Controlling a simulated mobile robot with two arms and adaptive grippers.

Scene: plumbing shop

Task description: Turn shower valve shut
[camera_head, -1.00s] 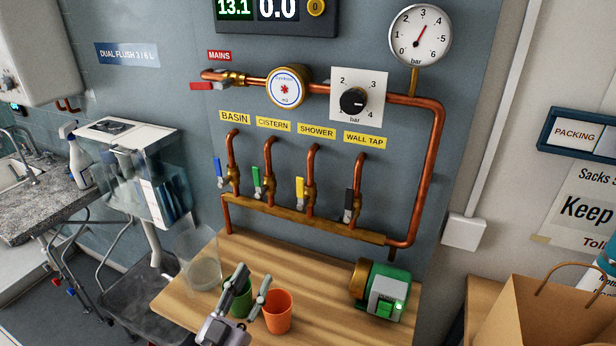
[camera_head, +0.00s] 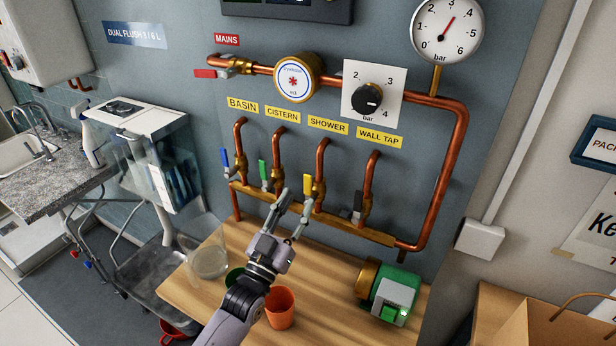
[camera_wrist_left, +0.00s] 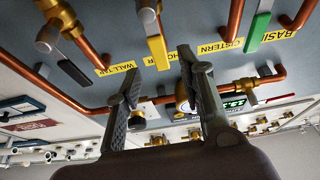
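The shower valve's yellow lever (camera_head: 308,187) stands upright on its brass body under the SHOWER label (camera_head: 328,125). My left gripper (camera_head: 296,201) is open and empty, its fingertips close to the lever's lower left side. In the left wrist view the yellow lever (camera_wrist_left: 158,52) shows ahead, between the lines of the two open fingers (camera_wrist_left: 158,78). I cannot tell whether a finger touches it. My right gripper is not in view.
The green cistern lever (camera_head: 263,172) is just left, the dark wall tap lever (camera_head: 358,205) to the right. Below are an orange cup (camera_head: 280,308), a clear container (camera_head: 208,260) and a green pump (camera_head: 392,296) on the wooden table (camera_head: 335,310).

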